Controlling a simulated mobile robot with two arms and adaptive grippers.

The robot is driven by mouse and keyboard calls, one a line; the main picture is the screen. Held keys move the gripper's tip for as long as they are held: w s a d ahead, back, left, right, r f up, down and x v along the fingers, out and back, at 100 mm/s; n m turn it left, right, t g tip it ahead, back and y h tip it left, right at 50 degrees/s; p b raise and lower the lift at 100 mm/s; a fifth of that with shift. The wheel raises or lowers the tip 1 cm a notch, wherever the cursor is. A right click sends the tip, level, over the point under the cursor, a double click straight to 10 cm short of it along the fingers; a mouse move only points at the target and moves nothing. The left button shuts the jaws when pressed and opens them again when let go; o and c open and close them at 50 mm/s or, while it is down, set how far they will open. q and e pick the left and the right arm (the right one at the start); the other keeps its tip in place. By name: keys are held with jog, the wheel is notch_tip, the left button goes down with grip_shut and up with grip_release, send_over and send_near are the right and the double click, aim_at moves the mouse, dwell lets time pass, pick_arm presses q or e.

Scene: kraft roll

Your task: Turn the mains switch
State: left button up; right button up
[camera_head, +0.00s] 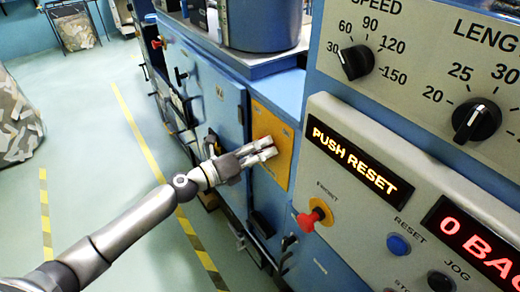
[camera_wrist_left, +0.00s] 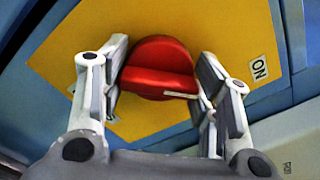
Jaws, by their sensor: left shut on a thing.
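The mains switch (camera_wrist_left: 160,62) is a round red knob with a raised grip bar, on a yellow plate (camera_head: 270,122) on the side of the blue machine. The yellow plate also fills much of the left wrist view (camera_wrist_left: 75,50). A white mark lies on the right end of the bar, on the side of the ON label (camera_wrist_left: 260,68) but a little lower in the picture. My left gripper (camera_head: 274,146) is at the plate, its fingers on both sides of the knob, shut on it. In the head view the fingers hide the knob. My right gripper is out of view.
Right of the plate, the control panel carries a lit PUSH RESET display (camera_head: 360,160), a red emergency stop (camera_head: 311,217) and a blue reset button (camera_head: 398,244). A blue cabinet (camera_head: 205,85) with handles stands at the left. The green floor with yellow-black lines is open.

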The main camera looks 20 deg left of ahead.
pick_arm(q)
jog(key=o, duration=1)
jog(key=v, duration=1.2)
jog(key=shift+a, duration=0.1)
